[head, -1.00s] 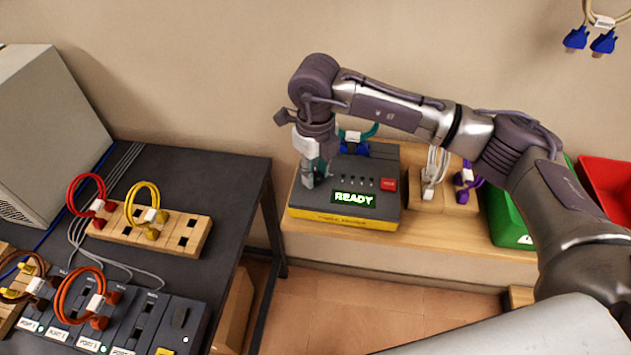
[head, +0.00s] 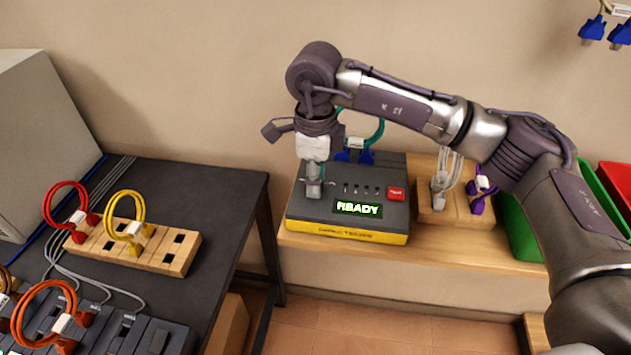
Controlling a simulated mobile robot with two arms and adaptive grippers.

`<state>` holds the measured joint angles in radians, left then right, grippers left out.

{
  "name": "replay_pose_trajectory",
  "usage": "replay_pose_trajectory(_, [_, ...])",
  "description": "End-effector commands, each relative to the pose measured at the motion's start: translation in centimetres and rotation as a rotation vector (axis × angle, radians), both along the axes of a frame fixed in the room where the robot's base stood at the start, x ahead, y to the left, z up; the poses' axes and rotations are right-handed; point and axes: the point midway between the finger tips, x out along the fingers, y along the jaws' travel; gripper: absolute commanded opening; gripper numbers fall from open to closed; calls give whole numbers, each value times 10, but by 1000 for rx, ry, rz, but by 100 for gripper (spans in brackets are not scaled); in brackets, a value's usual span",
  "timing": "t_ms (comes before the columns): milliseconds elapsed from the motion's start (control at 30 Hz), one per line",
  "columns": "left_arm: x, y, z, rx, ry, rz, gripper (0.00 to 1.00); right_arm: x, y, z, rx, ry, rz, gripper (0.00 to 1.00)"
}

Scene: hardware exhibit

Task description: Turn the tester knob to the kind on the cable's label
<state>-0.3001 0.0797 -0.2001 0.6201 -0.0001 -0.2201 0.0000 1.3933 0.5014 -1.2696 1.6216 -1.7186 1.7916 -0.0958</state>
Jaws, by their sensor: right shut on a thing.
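The cable tester (head: 347,230) is a dark grey box with a yellow front band, standing on the wooden shelf. Its green display reads READY, and a red button (head: 396,194) sits to the right. A teal cable (head: 376,132) with blue plugs (head: 354,156) is at the tester's back edge, partly behind my right arm; its label (head: 355,143) is too small to read. My right gripper (head: 314,188) points down at the left part of the tester's top, shut on the knob there. The fingers hide the knob and its markings. My left gripper is out of view.
A wooden block (head: 457,207) with grey and purple cables stands right of the tester. Green (head: 523,226) and red (head: 616,184) bins are further right. On the dark table at left are a wooden rack (head: 181,249) with red and yellow cables and a port panel (head: 158,338).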

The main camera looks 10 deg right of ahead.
Motion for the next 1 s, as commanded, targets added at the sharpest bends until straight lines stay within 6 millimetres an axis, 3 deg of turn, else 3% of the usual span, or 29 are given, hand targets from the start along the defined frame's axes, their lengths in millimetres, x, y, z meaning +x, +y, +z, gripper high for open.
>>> replay_pose_trajectory(467, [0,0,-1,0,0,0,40,1,0,2,2,-4,15,0])
replay_pose_trajectory(500, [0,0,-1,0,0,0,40,1,0,2,2,-4,15,37])
replay_pose_trajectory(600, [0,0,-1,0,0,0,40,1,0,1,1,-3,14,53])
replay_pose_trajectory(633, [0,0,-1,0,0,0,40,1,0,1,1,-3,14,57])
replay_pose_trajectory(1000, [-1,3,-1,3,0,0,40,1,0,6,0,-2,14,57])
